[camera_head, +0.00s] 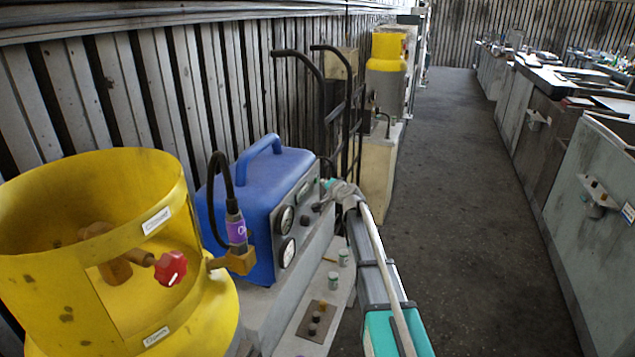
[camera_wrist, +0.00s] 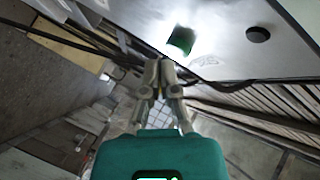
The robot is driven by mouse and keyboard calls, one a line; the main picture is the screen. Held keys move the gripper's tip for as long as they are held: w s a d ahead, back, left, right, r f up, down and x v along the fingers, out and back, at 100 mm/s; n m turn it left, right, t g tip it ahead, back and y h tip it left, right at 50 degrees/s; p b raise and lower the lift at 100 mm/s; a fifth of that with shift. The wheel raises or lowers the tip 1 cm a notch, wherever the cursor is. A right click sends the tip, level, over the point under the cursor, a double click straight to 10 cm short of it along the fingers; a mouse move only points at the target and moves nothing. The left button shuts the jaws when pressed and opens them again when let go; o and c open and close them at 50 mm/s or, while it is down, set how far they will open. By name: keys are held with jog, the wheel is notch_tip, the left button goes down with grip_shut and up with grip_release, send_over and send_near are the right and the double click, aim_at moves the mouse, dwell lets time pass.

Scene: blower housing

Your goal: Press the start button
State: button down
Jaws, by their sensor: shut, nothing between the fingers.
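The blue machine (camera_head: 262,190) stands on a grey stand, with a grey front panel carrying two round gauges and small dark knobs. In the wrist view the panel (camera_wrist: 225,70) fills the top, with a green square (camera_wrist: 181,40) that may be the start button or a small display; I cannot tell which. A black round knob (camera_wrist: 258,34) sits to its right. My gripper (camera_wrist: 158,64) is shut and empty, its fingertips just below the green square in the picture; contact with the panel cannot be told. In the head view my gripper (camera_head: 335,192) is at the panel's right end, partly hiding it.
A yellow gas cylinder (camera_head: 170,310) with a red valve knob (camera_head: 170,268) stands at the near left. A hand truck (camera_head: 335,110) stands behind the machine. A grey ledge (camera_head: 310,310) with small jars lies below it. The aisle floor (camera_head: 455,200) is clear, with cabinets at right.

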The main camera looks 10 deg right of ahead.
jog(key=shift+w+a, duration=0.25)
jog(key=shift+a, duration=0.2)
dwell(0.6)
jog(key=shift+s+d, duration=0.1)
jog(key=shift+d, duration=0.1)
jog(key=shift+s+d, duration=0.15)
jog(key=shift+d, duration=0.1)
jog(key=shift+s+d, duration=0.1)
dwell(0.5)
jog(key=shift+s+d, duration=0.45)
jog(key=shift+d, duration=0.4)
jog(key=shift+s+d, duration=0.5)
jog(key=shift+d, duration=0.3)
jog(key=shift+s+d, duration=0.45)
jog(key=shift+d, duration=0.4)
